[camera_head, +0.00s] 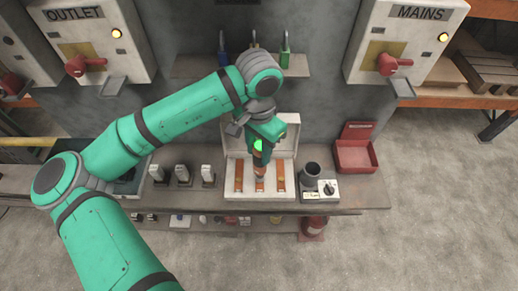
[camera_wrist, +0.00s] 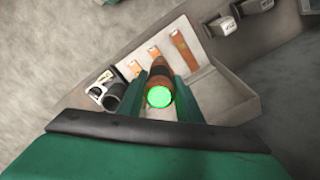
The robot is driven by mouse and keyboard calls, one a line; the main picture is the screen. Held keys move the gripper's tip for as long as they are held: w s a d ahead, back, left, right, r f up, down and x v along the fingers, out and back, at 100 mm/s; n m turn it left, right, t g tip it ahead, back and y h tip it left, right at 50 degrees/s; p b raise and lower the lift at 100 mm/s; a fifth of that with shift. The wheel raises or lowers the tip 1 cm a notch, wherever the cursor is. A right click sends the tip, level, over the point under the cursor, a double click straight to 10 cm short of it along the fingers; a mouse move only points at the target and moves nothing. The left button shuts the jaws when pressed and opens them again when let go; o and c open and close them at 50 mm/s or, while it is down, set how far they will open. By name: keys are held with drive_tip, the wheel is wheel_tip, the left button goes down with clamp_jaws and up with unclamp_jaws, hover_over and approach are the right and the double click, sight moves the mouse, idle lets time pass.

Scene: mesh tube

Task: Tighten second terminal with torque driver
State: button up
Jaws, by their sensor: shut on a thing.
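My gripper (camera_head: 259,146) is shut on the torque driver (camera_head: 258,160), which has an orange-brown body and a glowing green end. The driver is upright over the middle of the white terminal box (camera_head: 230,188). In the wrist view the driver (camera_wrist: 160,74) sits between my fingers (camera_wrist: 162,88), its green end facing the camera. The left terminal strip (camera_head: 239,176) and the right terminal strip (camera_head: 278,176) are copper-coloured and uncovered. The middle terminal strip (camera_head: 259,187) is partly hidden by the driver. I cannot tell whether the driver tip touches the terminal.
A grey device with a dark cup (camera_head: 311,170) and dial stands right of the box. A red open case (camera_head: 355,156) is farther right. Several grey-white blocks (camera_head: 183,174) stand to the left. Padlocks (camera_head: 285,49) are on the shelf behind. The MAINS panel (camera_head: 405,40) is upper right.

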drive_tip(key=shift+f, duration=0.7)
idle(1.9)
